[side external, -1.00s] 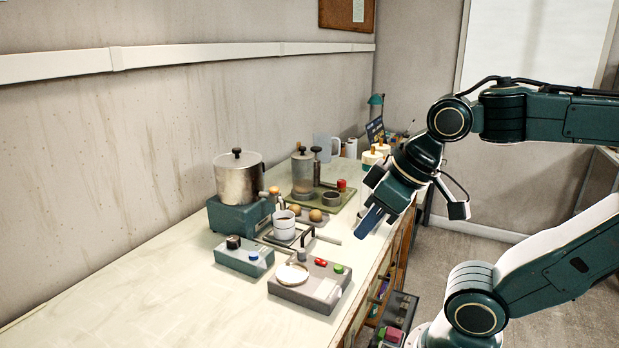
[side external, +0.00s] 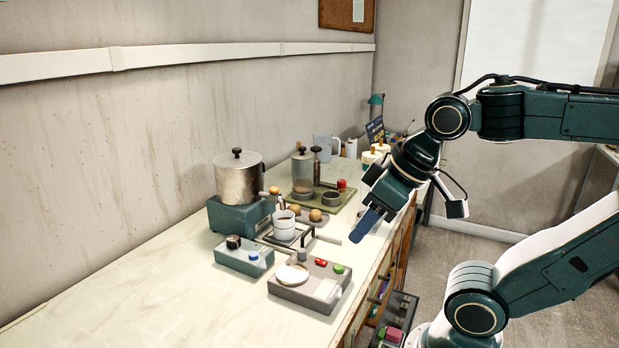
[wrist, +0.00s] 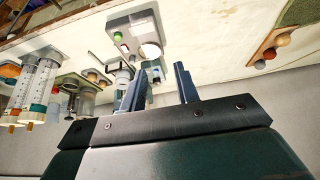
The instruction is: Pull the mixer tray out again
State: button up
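A dark frame-like tray (side external: 269,240), which I take to be the mixer tray, sits in front of the teal mixer base (side external: 238,217) with the steel pot (side external: 238,180). A white cup (side external: 284,234) with dark contents stands on it. A thin light bar (side external: 328,239) reaches right from that area; I cannot tell if it belongs to the tray. My gripper (side external: 366,232) is over the bench's right edge, apart from the tray and cup and touching nothing visible. In the wrist view my gripper (wrist: 158,78) has its two fingers apart with nothing held between them.
A grey box (side external: 308,287) with a white disc and red and green buttons stands at the front. A teal control box (side external: 243,257) is left of it. A green tray (side external: 325,199) with a press-like device is behind. The bench's left front (side external: 130,300) is clear.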

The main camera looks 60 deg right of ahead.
jog(key=w+m, duration=0.1)
jog(key=m+g, duration=0.3)
jog(key=m, duration=1.4)
send_over(309, 230)
jog(key=s, duration=0.3)
jog(key=s+x, duration=0.1)
jog(key=x, duration=0.2)
jog(key=shift+w+f, duration=0.15)
jog(key=x, duration=1.3)
jog(key=shift+f, duration=0.45)
grip_shut()
